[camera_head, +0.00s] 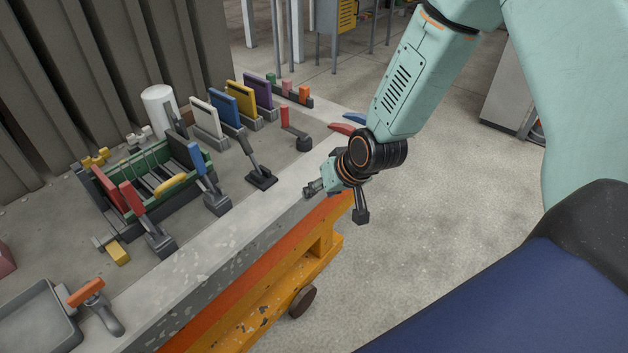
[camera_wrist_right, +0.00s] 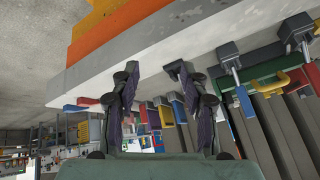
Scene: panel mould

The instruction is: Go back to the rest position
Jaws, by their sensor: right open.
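My right gripper (camera_head: 337,192) hangs just off the near right edge of the bench (camera_head: 215,245), in front of the toggle clamps. In the right wrist view its two dark fingers (camera_wrist_right: 154,75) stand apart with nothing between them, so it is open and empty. That view is turned over, with the bench edge (camera_wrist_right: 150,45) across the top. My left gripper is not in the head view.
On the bench are a green-sided mould (camera_head: 150,175), clamps with red (camera_head: 132,197) and blue (camera_head: 197,158) handles, coloured panels in stands (camera_head: 240,98), a white cylinder (camera_head: 160,108) and a grey tray (camera_head: 38,320). Open floor (camera_head: 440,215) lies right of the bench.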

